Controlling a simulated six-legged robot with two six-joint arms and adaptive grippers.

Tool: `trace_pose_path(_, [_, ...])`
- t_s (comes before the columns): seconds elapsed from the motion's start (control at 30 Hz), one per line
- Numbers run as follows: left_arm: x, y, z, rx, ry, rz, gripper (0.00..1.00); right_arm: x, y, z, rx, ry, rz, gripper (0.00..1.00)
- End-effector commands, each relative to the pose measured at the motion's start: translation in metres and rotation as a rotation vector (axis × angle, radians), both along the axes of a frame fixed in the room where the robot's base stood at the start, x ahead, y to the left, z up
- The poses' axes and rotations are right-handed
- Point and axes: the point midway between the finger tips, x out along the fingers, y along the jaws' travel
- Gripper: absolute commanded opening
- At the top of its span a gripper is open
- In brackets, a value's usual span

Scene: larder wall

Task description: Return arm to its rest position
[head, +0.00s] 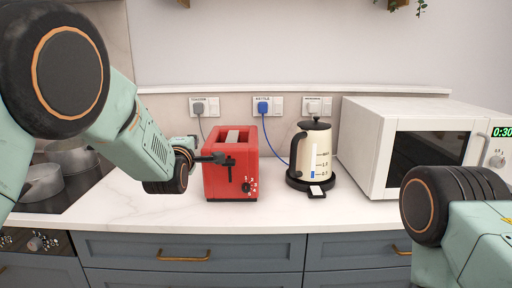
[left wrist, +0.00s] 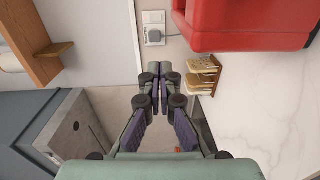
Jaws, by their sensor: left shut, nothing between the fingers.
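My left arm comes in from the left in the head view, held over the counter. My left gripper (head: 212,158) is just left of the red toaster (head: 218,182) and overlaps its front left edge in the picture; I cannot tell whether they touch. In the left wrist view the fingers of the left gripper (left wrist: 165,75) are closed together with nothing between them. The toaster (left wrist: 245,22) is at the upper right there, apart from the fingertips. My right arm shows at the lower right of the head view, but its gripper is out of frame.
A cream kettle (head: 315,152) stands right of the toaster, and a white microwave (head: 368,140) stands further right. Pots (head: 42,183) sit on the dark hob at left. A small rack with bread-like slices (left wrist: 203,75) shows in the left wrist view. The front counter (head: 180,212) is clear.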

Motion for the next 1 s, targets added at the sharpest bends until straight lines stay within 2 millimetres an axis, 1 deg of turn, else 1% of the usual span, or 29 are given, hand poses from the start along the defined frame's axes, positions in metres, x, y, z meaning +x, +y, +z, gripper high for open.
trace_pose_path(0.17, [0.002, 0.001, -0.002, 0.149, 0.008, -0.007, 0.0, 0.0, 0.0, 0.0, 0.0, -0.001, 0.002, 0.4])
trace_pose_path(0.27, [-0.001, 0.0, -0.01, 0.249, 0.026, -0.016, 0.0, 0.0, 0.0, 0.0, 0.0, -0.001, 0.001, 0.4])
trace_pose_path(0.37, [-0.007, 0.001, -0.024, 0.365, 0.058, -0.029, 0.0, 0.0, 0.0, 0.0, 0.0, -0.001, 0.001, 0.4])
trace_pose_path(0.47, [-0.02, 0.006, -0.047, 0.502, 0.112, -0.051, 0.0, 0.0, 0.0, 0.0, 0.0, -0.001, 0.001, 0.4])
trace_pose_path(0.57, [-0.041, 0.013, -0.087, 0.673, 0.199, -0.095, 0.0, 0.0, 0.0, 0.0, 0.0, -0.001, 0.001, 0.4])
trace_pose_path(0.6, [-0.054, 0.017, -0.11, 0.747, 0.248, -0.122, 0.0, 0.0, 0.0, -0.001, 0.0, -0.001, 0.001, 0.4])
trace_pose_path(0.67, [-0.075, 0.023, -0.144, 0.849, 0.318, -0.168, 0.0, 0.0, 0.0, -0.001, 0.0, -0.001, 0.001, 0.4])
trace_pose_path(0.7, [-0.09, 0.027, -0.165, 0.911, 0.364, -0.203, 0.0, 0.0, 0.0, -0.001, 0.0, -0.001, 0.001, 0.4])
trace_pose_path(0.77, [-0.114, 0.032, -0.197, 0.994, 0.431, -0.261, 0.0, 0.0, 0.0, -0.002, 0.0, -0.001, 0.001, 0.4])
trace_pose_path(0.8, [-0.131, 0.035, -0.217, 1.046, 0.473, -0.3, 0.0, 0.0, 0.0, -0.002, 0.0, -0.001, 0.001, 0.4])
trace_pose_path(0.87, [-0.159, 0.04, -0.246, 1.112, 0.537, -0.365, 0.0, 0.0, 0.0, -0.003, 0.0, -0.001, 0.001, 0.4])
trace_pose_path(0.9, [-0.178, 0.042, -0.264, 1.152, 0.576, -0.412, 0.0, 0.0, 0.0, -0.003, 0.0, -0.001, 0.001, 0.4])
trace_pose_path(0.97, [-0.208, 0.046, -0.289, 1.206, 0.634, -0.484, 0.0, 0.0, 0.0, -0.004, 0.0, -0.001, 0.001, 0.4])
trace_pose_path(1.0, [-0.229, 0.049, -0.306, 1.235, 0.672, -0.534, 0.0, 0.0, 0.0, -0.004, 0.0, -0.001, 0.001, 0.4])
